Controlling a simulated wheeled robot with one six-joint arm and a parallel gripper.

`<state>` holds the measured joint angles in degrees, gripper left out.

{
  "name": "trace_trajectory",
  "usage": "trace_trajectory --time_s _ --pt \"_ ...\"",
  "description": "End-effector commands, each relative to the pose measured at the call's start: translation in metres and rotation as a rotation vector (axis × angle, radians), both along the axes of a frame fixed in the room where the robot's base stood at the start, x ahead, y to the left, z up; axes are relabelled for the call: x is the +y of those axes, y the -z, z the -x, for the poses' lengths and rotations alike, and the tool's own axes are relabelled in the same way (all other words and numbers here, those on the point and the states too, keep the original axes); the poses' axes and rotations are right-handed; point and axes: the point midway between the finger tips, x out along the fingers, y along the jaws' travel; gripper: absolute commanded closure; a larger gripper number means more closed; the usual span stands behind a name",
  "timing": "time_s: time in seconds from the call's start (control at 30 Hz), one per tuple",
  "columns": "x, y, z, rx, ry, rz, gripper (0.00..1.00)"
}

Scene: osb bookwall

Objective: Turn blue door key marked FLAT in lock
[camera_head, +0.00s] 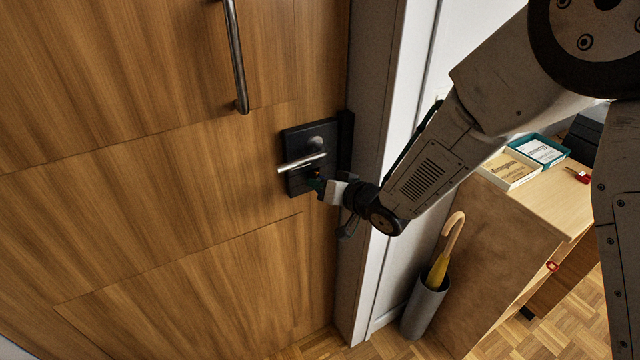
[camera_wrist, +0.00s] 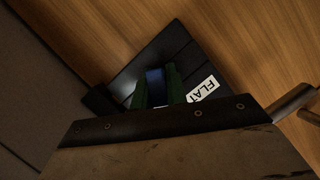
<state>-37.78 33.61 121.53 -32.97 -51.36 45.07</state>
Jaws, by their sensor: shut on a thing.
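My gripper (camera_head: 319,185) is at the lower part of the black lock plate (camera_head: 297,141) on the wooden door. In the wrist view the dark green fingers of my gripper (camera_wrist: 156,87) are shut on the blue key (camera_wrist: 155,78), in front of the black plate (camera_wrist: 150,60). The key's tip and the keyhole are hidden, so I cannot tell how deep the key sits. A white label reading FLAT (camera_wrist: 203,89) shows right of the fingers, tilted in the picture. The metal lever handle (camera_head: 302,162) lies just above my gripper. The key is not distinct in the head view.
The door (camera_head: 180,190) has a long vertical pull bar (camera_head: 237,60) higher up. The white door frame (camera_head: 385,130) stands close right of the lock. Further right are an umbrella stand (camera_head: 426,306) with a yellow umbrella (camera_head: 440,265) and a wooden cabinet (camera_head: 495,235).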

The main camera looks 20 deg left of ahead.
Motion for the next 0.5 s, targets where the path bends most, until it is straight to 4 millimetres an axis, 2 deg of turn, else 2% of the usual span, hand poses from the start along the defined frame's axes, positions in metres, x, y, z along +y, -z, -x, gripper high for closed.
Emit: trace_trajectory --time_s 0.3,0.5 --pt "0.0017 -0.0041 -0.0041 0.015 -0.001 -0.029 1.00" --pt "0.0017 -0.0027 -0.0051 0.216 -0.037 -0.198 1.00"
